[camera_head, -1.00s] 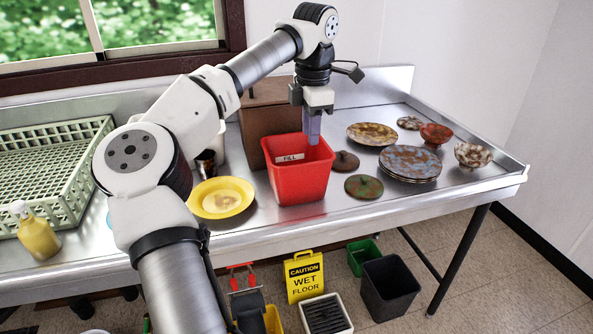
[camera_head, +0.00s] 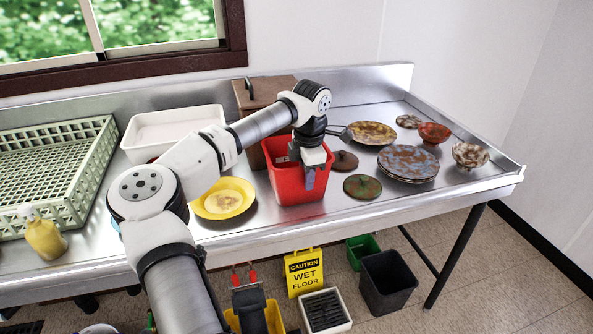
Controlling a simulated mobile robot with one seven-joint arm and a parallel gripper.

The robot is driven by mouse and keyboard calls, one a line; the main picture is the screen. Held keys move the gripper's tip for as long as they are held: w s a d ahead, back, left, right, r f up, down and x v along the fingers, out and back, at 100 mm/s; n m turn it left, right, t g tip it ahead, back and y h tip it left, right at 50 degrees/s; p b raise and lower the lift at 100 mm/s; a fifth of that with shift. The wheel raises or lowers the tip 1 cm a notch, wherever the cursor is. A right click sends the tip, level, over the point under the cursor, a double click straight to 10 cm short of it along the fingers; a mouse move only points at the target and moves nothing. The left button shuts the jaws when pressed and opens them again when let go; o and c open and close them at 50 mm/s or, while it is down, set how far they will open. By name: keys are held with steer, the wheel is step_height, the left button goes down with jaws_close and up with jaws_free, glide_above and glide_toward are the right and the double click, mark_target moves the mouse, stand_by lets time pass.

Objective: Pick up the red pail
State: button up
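The red pail (camera_head: 287,188) stands upright on the steel counter, in front of a brown box. A pale label shows on it, now mostly covered by my arm's end. My gripper (camera_head: 309,179) is low at the pail's right front part, pointing down. A grey-violet finger shows against the red of the pail's near wall. The other finger is not clearly visible. I cannot tell whether the fingers touch the wall or how far apart they are. The pail rests on the counter.
A yellow plate (camera_head: 223,198) lies left of the pail. A green-brown lid (camera_head: 362,187) and a dark brown lid (camera_head: 345,161) lie close on its right. The brown box (camera_head: 262,93) stands behind. Stacked plates (camera_head: 408,164) and bowls are farther right.

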steer(key=shift+f, duration=0.2)
jaws_close()
steer(key=shift+r, duration=0.15)
